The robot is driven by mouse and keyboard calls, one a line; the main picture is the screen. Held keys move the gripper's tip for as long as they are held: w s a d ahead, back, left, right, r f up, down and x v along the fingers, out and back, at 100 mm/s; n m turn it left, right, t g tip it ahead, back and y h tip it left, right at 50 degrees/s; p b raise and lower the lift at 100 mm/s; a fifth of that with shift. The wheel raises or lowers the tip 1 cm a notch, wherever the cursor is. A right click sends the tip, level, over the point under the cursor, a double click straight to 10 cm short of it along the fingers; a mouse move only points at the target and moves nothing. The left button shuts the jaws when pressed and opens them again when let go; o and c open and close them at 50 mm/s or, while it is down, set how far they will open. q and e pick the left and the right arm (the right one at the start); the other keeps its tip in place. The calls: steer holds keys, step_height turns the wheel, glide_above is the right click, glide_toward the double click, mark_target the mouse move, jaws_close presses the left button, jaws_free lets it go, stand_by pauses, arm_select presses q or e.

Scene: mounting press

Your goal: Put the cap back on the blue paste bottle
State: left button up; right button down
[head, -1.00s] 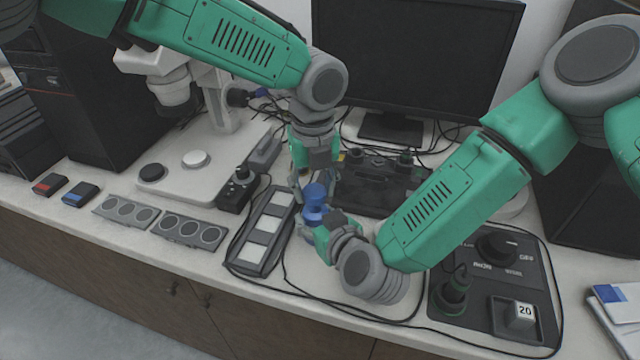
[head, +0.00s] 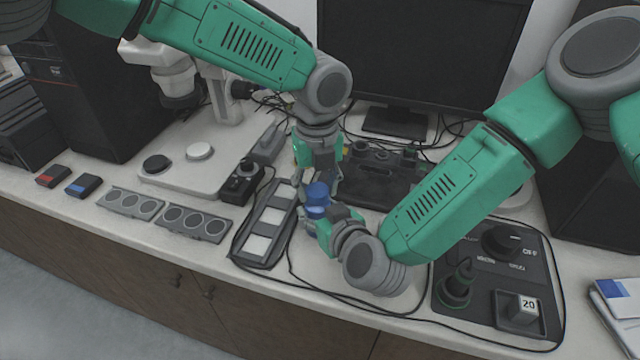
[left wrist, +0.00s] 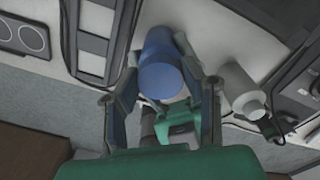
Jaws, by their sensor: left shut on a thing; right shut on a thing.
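In the head view the blue cap (head: 317,190) is at the fingertips of my left gripper (head: 319,181), which comes down from above and is shut on it. Directly below is the blue paste bottle (head: 315,211), with my right gripper (head: 318,222) shut on it from the front right. The cap is above the bottle, roughly in line with it. Whether they touch or the cap is seated cannot be told. The left wrist view shows a blue cylinder (left wrist: 161,70) between my left fingers; fingers partly hide the pieces.
A tray with pale square panels (head: 263,228) lies just left of the grippers. A dark control panel (head: 497,275) is at right, and a monitor (head: 425,60) stands behind. A black cable (head: 330,308) runs along the counter's front.

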arm_select(q)
steer(key=shift+f, duration=0.2)
steer(key=shift+d+f, duration=0.15)
steer(key=shift+d, duration=0.3)
steer(key=m, duration=0.2)
steer(key=shift+d+m, duration=0.1)
steer(key=shift+m, duration=0.2)
steer(key=m, duration=0.6)
steer(key=shift+a+m, duration=0.25)
steer(key=shift+m, duration=0.15)
steer(key=m, duration=0.3)
steer(key=shift+a, duration=0.1)
steer(key=shift+m, duration=0.5)
steer(key=shift+d, duration=0.3)
steer(key=shift+w, duration=0.1)
